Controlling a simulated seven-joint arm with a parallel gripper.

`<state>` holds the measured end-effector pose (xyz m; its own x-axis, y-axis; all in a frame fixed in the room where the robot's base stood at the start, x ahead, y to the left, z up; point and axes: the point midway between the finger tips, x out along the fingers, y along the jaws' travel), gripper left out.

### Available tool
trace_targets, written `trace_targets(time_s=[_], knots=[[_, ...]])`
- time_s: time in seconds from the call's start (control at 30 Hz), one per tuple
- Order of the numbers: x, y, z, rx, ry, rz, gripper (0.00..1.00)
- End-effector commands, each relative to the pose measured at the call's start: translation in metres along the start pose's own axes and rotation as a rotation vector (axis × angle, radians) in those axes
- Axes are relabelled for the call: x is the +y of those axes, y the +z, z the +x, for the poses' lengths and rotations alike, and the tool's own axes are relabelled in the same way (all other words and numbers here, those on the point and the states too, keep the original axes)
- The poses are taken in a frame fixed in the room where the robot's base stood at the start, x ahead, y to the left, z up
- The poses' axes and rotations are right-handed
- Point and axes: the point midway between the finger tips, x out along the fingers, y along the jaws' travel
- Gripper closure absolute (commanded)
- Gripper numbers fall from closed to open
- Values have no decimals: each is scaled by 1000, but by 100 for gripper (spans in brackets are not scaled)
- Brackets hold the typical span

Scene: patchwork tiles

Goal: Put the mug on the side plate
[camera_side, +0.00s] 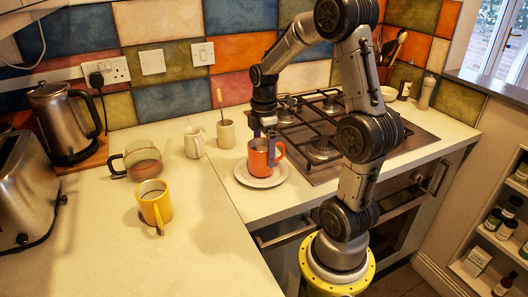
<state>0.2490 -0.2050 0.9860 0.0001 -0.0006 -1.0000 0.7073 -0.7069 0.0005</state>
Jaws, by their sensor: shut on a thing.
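An orange mug (259,161) stands upright over the middle of the white side plate (243,180), with its handle to the right. I cannot tell whether its base touches the plate or is just above it. My gripper (265,132) comes down from above and is shut on the orange mug at its rim. The plate lies on the counter to the left of the hob, and its rim shows around the mug.
A yellow mug (154,206), a two-tone mug (143,161), a white jug (194,143) and a beige pot (226,135) stand to the left. A kettle (60,121) and toaster (24,190) are at the far left. The hob (325,150) is right of the plate. The front left counter is clear.

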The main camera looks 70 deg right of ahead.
Motion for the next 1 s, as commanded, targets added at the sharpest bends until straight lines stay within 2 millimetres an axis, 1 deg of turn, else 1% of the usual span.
trace_targets(time_s=[0.47, 0.5, 0.8, 0.87, 1.0], knots=[[0, 0, 6, 0, 1, 0, 100], [0, 0, 6, 0, -1, 0, 1], [0, 0, 4, 0, 0, 0, 0], [0, 0, 0, 0, 2, 0, 0], [1, 0, -20, 0, 4, 0, 0]])
